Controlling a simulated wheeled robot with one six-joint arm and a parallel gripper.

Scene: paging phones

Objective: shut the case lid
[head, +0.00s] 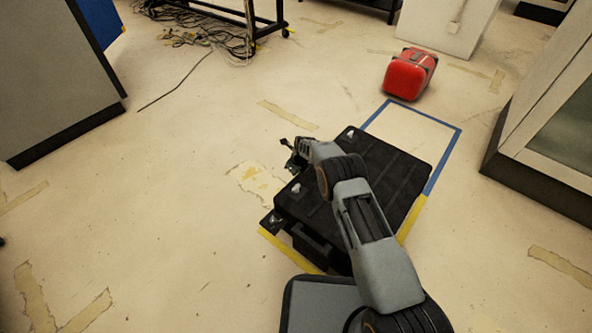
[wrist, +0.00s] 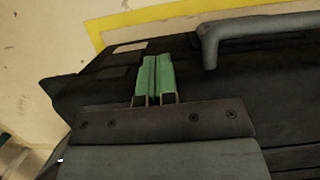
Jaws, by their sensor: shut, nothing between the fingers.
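A black case (head: 392,162) lies on the floor in the middle of the head view, partly hidden behind my arm. Its dark lid lies over the body; I cannot tell whether it sits fully flush. A carry handle (head: 313,247) is on its near side and shows in the wrist view as a grey bar (wrist: 255,28). My gripper (head: 290,150) is at the left side of the case. In the wrist view its green fingers (wrist: 152,72) are together and empty, over the dark case surface. Contact with the case cannot be told.
Yellow tape (head: 285,250) and blue tape (head: 446,160) mark the floor around the case. A red container (head: 409,74) lies beyond it. A grey cabinet (head: 55,75) stands left, and a large cabinet (head: 550,110) right. Cables (head: 205,32) lie at the back. The left floor is clear.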

